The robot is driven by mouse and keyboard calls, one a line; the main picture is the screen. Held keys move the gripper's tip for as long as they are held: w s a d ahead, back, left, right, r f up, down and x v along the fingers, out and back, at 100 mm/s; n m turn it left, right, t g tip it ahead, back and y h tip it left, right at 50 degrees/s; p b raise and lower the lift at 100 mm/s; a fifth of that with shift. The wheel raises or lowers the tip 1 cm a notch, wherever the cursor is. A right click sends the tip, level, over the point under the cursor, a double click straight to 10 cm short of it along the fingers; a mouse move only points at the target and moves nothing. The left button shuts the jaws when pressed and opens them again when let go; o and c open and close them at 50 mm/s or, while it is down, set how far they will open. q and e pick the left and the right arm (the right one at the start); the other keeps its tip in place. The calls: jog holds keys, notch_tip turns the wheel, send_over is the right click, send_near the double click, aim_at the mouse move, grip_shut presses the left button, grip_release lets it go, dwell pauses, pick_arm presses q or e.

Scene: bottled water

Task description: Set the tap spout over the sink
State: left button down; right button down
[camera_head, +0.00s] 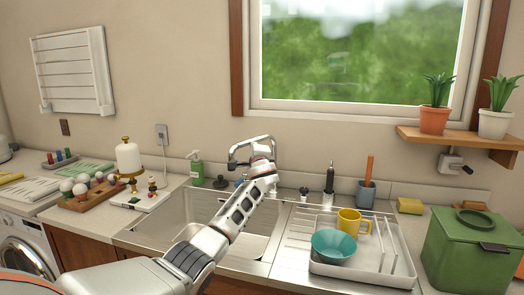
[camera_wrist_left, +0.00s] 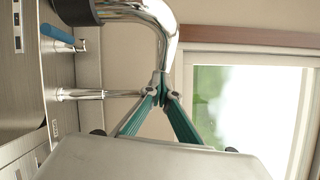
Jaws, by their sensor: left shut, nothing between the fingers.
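The chrome tap spout (camera_head: 246,140) rises behind the sink in the head view and bends left, with its dark tip pointing down near the sink's back edge. I cannot tell exactly how far the tip reaches over the steel sink (camera_head: 165,226). In the left wrist view the spout (camera_wrist_left: 163,25) bends close to the camera, its dark end at upper left. My left gripper (camera_head: 262,150) is at the tap; its green-padded fingers (camera_wrist_left: 163,88) are shut and empty beside the spout's bend. Whether they touch it is unclear. My arm hides the tap base in the head view.
A dish rack (camera_head: 350,272) with a teal bowl (camera_head: 334,246) and yellow mug (camera_head: 352,221) stands right of the sink. A green soap bottle (camera_head: 196,168) stands behind it. A green box (camera_head: 470,255) is at far right, and a wooden tray (camera_head: 92,195) at left.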

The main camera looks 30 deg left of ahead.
aim_at(245, 146)
pick_arm(q)
jog(key=shift+w+a, duration=0.1)
jog(key=shift+a, duration=2.2)
jog(key=shift+d+f, duration=0.15)
